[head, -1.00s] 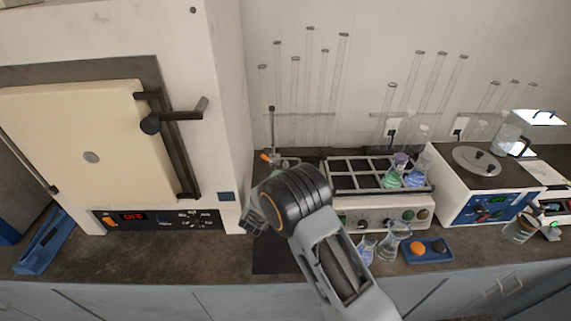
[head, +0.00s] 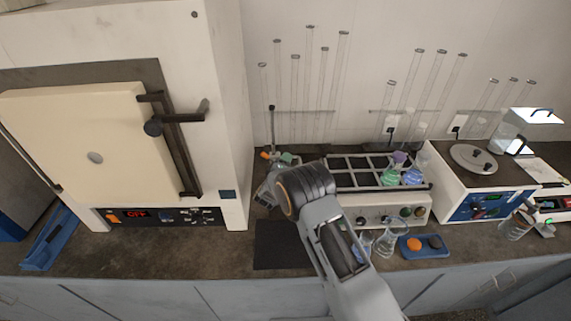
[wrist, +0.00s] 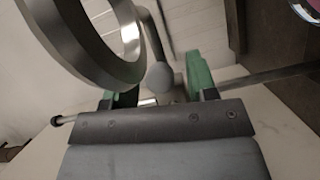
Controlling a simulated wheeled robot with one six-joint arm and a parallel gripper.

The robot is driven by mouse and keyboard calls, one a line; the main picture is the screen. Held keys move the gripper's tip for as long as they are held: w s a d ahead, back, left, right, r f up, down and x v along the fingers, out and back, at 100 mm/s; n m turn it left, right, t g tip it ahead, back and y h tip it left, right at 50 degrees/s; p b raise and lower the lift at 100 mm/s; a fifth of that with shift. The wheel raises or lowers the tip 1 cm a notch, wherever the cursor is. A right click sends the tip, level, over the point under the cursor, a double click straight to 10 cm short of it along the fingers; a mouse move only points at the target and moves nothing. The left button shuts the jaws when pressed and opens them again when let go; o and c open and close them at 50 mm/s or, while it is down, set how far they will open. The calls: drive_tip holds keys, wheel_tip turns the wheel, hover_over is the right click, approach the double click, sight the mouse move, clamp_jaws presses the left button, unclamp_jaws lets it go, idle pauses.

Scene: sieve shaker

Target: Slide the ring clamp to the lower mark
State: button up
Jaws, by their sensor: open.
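The ring clamp shows in the wrist view as a large grey metal ring (wrist: 128,38) at upper left, with a rounded grey knob beside it. My gripper (wrist: 155,88) has two green-tipped fingers, open, one on each side of the knob; I cannot tell whether either touches it. In the head view my gripper (head: 284,160) is at the retort stand, whose thin upright rod (head: 272,125) rises by the white oven. An orange knob (head: 265,155) shows beside the rod. My wrist hides most of the stand's lower part. I cannot make out the lower mark.
The large oven (head: 225,120) stands close on the left. A shaker (head: 385,208) with flasks is just right of my arm. A dark mat (head: 280,245) lies bare in front. Several glass tubes (head: 310,80) stand behind along the wall.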

clamp_jaws()
wheel_tip(320, 180, down, 5)
drive_tip(key=b, duration=0.4)
drive_tip(key=shift+r, duration=0.2)
unclamp_jaws()
idle(0.4)
drive_tip(key=b+v, duration=0.2)
drive_tip(key=v, duration=1.1)
drive_tip(key=shift+s+a, duration=0.2)
drive_tip(key=shift+s, duration=0.1)
drive_tip(key=shift+r, duration=0.1)
